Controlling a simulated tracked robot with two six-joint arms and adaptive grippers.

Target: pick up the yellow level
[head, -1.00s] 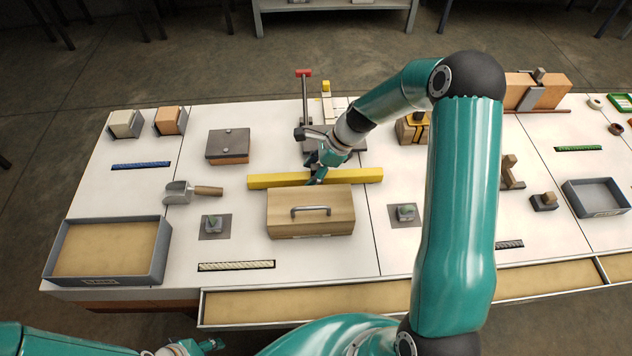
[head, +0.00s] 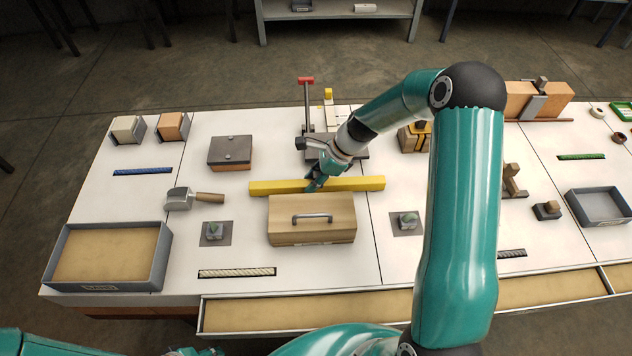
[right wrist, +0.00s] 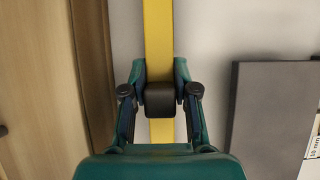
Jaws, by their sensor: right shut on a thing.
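The yellow level (head: 352,184) is a long bar lying left to right behind the wooden box with a handle (head: 312,222). My right gripper (head: 315,185) points down at the middle of the level and is shut on it. In the right wrist view the level (right wrist: 158,30) runs upright between the two fingers of the right gripper (right wrist: 160,76), with a dark block across it. I cannot tell any gap between level and table. Only a small piece of my left gripper (head: 208,351) shows at the bottom edge; its fingers are not clear.
A stand with a red-topped post (head: 306,110) is just behind the level. A sand tray (head: 167,262) stands at front left. My right arm covers part of the table's right side.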

